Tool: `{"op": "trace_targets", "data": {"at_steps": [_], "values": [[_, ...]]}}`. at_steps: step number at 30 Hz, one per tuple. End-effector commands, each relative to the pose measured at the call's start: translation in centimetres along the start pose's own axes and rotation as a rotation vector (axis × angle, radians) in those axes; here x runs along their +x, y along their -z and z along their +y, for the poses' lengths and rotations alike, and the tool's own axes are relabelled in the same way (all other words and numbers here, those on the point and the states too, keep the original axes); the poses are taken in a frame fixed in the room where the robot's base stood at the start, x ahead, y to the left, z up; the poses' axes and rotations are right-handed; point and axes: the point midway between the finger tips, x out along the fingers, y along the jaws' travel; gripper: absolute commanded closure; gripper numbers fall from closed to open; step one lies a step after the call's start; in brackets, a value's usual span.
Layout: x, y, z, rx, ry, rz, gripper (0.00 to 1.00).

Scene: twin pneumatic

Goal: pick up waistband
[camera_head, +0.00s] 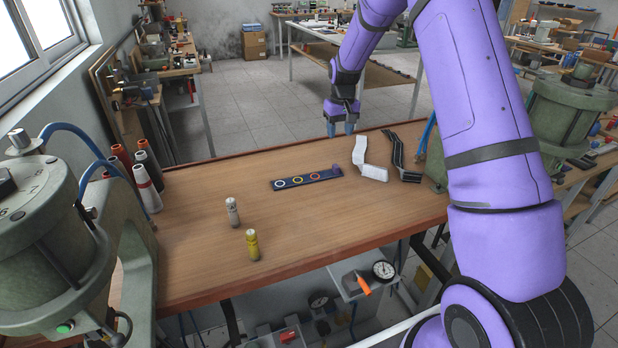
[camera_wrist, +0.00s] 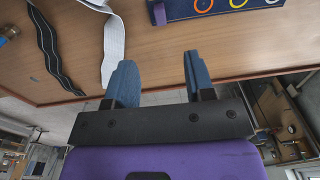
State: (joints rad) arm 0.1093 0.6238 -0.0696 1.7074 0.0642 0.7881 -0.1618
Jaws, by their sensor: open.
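A white folded band (camera_head: 368,163) and a black strip with pale lines (camera_head: 396,158) lie side by side on the right part of the wooden table. I cannot tell for certain which is the waistband. My gripper (camera_head: 341,128) is open and empty near the table's far edge, above and apart from both bands. Its two blue fingers (camera_wrist: 158,72) stand wide apart in the wrist view.
A dark strip with coloured rings (camera_head: 300,180) lies mid-table. Grey (camera_head: 232,212) and yellow (camera_head: 252,245) bottles stand near the front. Several thread cones (camera_head: 148,178) stand left. Green machines (camera_head: 40,225) (camera_head: 575,110) flank the table. The table's left middle is clear.

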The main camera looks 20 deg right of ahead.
Motion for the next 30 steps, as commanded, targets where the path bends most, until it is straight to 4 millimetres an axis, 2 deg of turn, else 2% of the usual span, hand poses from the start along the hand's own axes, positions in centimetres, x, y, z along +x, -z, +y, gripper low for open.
{"op": "trace_targets", "data": {"at_steps": [1,3,11,21,26,30], "values": [[1.3,0.5,0.3,0.001,-0.001,-0.009,0.51],[2.5,0.9,0.6,0.001,-0.001,-0.017,0.51],[4.6,1.3,0.8,0.002,-0.002,-0.027,0.51],[9.0,1.2,0.8,0.002,-0.001,-0.027,0.51],[9.8,1.3,0.8,0.002,-0.002,-0.025,0.51],[11.4,1.5,0.7,0.001,-0.002,-0.028,0.51]]}}
